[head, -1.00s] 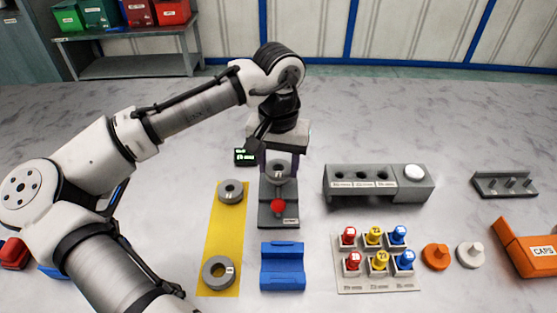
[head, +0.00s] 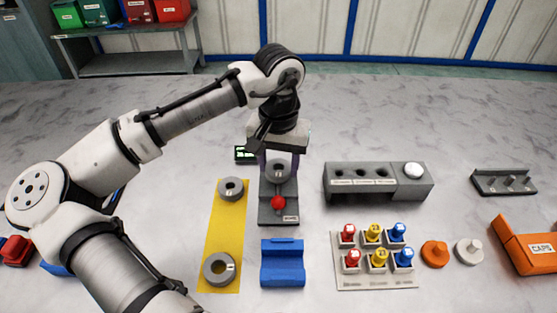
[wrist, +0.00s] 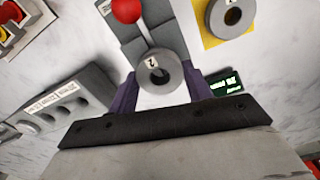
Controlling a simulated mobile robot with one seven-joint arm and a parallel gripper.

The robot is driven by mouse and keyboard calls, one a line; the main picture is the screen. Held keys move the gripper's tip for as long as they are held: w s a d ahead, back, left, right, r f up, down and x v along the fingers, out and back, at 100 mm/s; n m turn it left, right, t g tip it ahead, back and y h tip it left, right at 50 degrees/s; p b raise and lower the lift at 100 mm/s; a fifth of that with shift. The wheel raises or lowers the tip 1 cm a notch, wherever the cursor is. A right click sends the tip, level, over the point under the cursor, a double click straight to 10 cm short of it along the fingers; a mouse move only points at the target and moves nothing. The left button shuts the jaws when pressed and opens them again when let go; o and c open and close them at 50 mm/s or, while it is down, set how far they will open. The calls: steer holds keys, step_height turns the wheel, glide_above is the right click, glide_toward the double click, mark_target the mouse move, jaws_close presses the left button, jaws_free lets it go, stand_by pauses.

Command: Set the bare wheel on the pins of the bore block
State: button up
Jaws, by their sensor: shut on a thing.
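My gripper (head: 280,166) points down with its purple fingers shut on a grey wheel (wrist: 160,76). The wheel has an open, empty bore and a small white label. It is at the back of a dark grey stand (head: 278,214) with a red ball; I cannot tell if it touches the stand. A long grey block (head: 378,197) with three labelled holes and a white round top at its right end stands to the right. A smaller grey rack (head: 500,190) with upright pins is at the far right. I cannot tell which of these is the bore block.
Two other grey wheels lie on a yellow mat (head: 225,238), left of the stand. A blue cradle (head: 283,265) is in front of the stand. A tray (head: 376,283) of coloured plugs, orange and white caps, and an orange CAPS bin (head: 525,245) are at right. A small display (wrist: 225,83) is close by.

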steer(key=shift+f+b, duration=0.5)
steer(key=shift+f, duration=0.6)
stand_by(0.7)
steer(key=o, duration=1.3)
step_height(320, 180, up, 7)
steer(key=p, duration=0.7)
